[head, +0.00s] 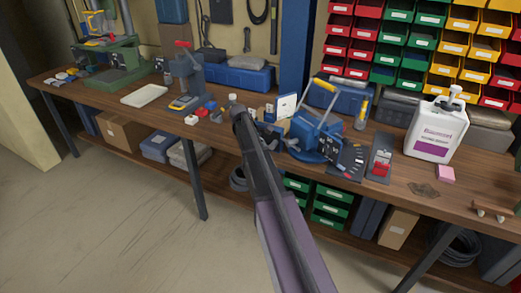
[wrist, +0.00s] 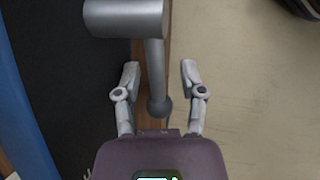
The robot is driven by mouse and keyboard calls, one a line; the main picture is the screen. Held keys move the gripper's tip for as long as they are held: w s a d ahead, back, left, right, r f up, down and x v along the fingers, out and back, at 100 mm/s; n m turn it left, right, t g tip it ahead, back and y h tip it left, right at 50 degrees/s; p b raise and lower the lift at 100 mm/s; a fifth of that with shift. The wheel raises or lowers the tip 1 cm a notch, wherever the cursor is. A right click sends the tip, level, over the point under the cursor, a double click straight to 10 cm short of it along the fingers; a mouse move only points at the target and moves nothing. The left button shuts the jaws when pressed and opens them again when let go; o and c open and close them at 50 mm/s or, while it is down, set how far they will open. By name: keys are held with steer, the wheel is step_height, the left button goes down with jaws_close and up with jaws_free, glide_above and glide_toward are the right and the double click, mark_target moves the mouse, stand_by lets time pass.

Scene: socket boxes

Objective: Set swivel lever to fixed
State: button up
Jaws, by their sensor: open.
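In the wrist view my gripper (wrist: 160,70) is open, with one finger on each side of a grey rod (wrist: 155,75). The rod has a ball end (wrist: 159,108) and joins a thick grey cylinder (wrist: 125,18). I see gaps on both sides, so the fingers look clear of the rod. No markings show, so I cannot tell whether this rod is the swivel lever. In the head view a blue vise-like device (head: 318,135) stands on the workbench (head: 110,95). My arm crosses in front of the bench, and my gripper cannot be made out there.
A dark panel (wrist: 60,60) and a blue curved part (wrist: 25,110) lie left in the wrist view; open floor (wrist: 250,90) is right. A white jug (head: 436,135), pink block (head: 445,174) and red-switched box (head: 380,160) stand right of the device. Coloured bins (head: 400,45) hang behind.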

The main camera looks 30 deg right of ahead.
steer(key=shift+r, duration=0.15)
step_height(320, 180, up, 9)
steer(key=p, duration=0.9)
steer(key=shift+d, duration=0.1)
steer(key=shift+r+p, duration=0.4)
steer(key=shift+p, duration=0.15)
